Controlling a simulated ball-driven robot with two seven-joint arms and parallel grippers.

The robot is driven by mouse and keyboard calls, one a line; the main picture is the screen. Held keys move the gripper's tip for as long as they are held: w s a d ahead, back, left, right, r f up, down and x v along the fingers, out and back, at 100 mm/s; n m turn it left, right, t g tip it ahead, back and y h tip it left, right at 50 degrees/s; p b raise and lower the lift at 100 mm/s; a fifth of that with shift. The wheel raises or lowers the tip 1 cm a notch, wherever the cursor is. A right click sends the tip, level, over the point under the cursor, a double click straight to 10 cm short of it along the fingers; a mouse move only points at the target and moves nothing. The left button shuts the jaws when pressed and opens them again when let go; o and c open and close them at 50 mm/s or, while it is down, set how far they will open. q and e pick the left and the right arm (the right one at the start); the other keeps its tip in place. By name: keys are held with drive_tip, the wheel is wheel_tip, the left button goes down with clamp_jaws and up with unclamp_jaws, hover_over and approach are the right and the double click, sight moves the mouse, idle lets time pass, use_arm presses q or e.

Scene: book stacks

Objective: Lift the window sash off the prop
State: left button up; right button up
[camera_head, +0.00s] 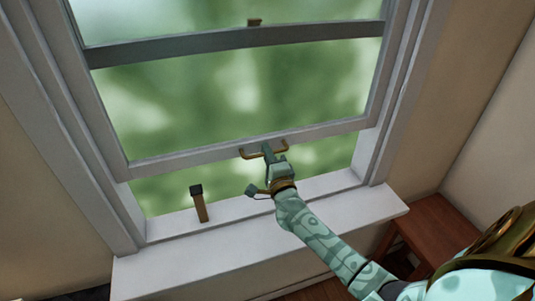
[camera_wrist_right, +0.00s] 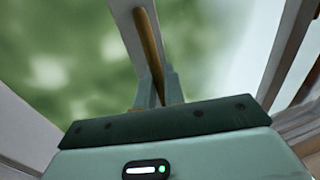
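The window sash (camera_head: 330,131) is raised, with a strip of green outside showing between its bottom rail and the sill. The prop (camera_head: 201,210), a short wooden stick with a dark cap, stands slightly tilted on the sill at left. In the head view its cap shows below the rail with a gap between. A brass handle (camera_head: 245,153) sits on the bottom rail. My right gripper (camera_head: 273,151) is at this handle, right of the prop. In the right wrist view the handle bar (camera_wrist_right: 149,45) passes between the closed-in fingers (camera_wrist_right: 159,90). My left gripper is out of view.
The white sill (camera_head: 165,255) runs under the window; its surface around the prop is clear. Window jambs (camera_head: 75,125) stand on both sides. A small latch (camera_head: 254,22) is on the upper rail. A reddish wooden piece of furniture (camera_head: 445,225) stands at lower right, near my arm.

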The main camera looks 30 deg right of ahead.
drive_tip(key=o, duration=0.3)
drive_tip(key=shift+f, duration=0.25)
drive_tip(key=b+v, duration=0.1)
drive_tip(key=v, duration=1.5)
drive_tip(key=shift+s, duration=0.15)
drive_tip(key=shift+a, duration=0.1)
